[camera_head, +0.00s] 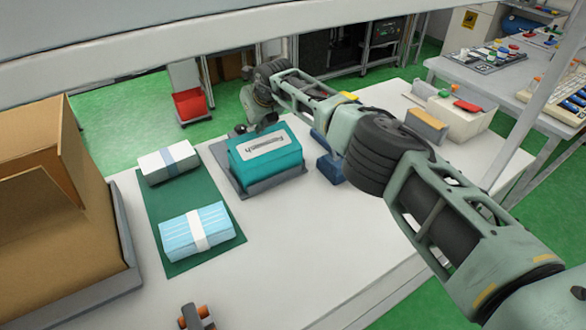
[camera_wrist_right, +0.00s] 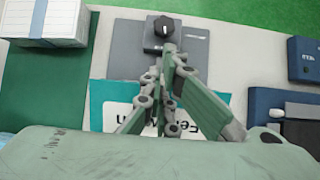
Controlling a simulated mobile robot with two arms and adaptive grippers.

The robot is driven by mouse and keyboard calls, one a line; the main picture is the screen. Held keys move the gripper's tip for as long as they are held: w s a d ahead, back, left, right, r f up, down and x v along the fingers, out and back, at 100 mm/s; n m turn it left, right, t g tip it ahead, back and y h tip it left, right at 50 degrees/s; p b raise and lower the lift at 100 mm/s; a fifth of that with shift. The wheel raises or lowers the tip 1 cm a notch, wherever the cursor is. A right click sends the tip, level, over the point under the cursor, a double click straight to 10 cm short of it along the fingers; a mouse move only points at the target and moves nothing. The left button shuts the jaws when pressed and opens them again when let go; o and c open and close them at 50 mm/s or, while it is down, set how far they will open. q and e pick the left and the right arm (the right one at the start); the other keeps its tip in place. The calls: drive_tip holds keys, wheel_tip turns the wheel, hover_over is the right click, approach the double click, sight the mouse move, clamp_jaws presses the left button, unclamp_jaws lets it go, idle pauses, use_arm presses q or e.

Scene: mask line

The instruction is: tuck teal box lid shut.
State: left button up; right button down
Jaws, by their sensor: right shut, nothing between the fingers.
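The teal box (camera_head: 265,165) sits in a grey tray-like holder (camera_head: 272,184) on the white table. Its top with a white label (camera_head: 265,145) looks flat, but the lid's far edge is partly hidden by my gripper. In the right wrist view the teal surface (camera_wrist_right: 104,98) shows on both sides of the fingers. My right gripper (camera_head: 268,121) is at the far side of the box. Its fingertips (camera_wrist_right: 171,52) are together and empty, over the grey holder past the teal edge. I cannot tell whether they touch the box.
Two mask packs, white (camera_head: 167,162) and light blue (camera_head: 196,228), lie on a green mat (camera_head: 170,204) to the left. A large cardboard box (camera_head: 40,225) stands further left. A black knob (camera_wrist_right: 164,27) is just beyond my fingertips. The near table is mostly clear.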

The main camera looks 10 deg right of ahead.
drive_tip(key=shift+r, duration=0.1)
drive_tip(key=shift+r+p, duration=0.45)
drive_tip(key=shift+r, duration=0.25)
drive_tip(key=shift+r, duration=0.1)
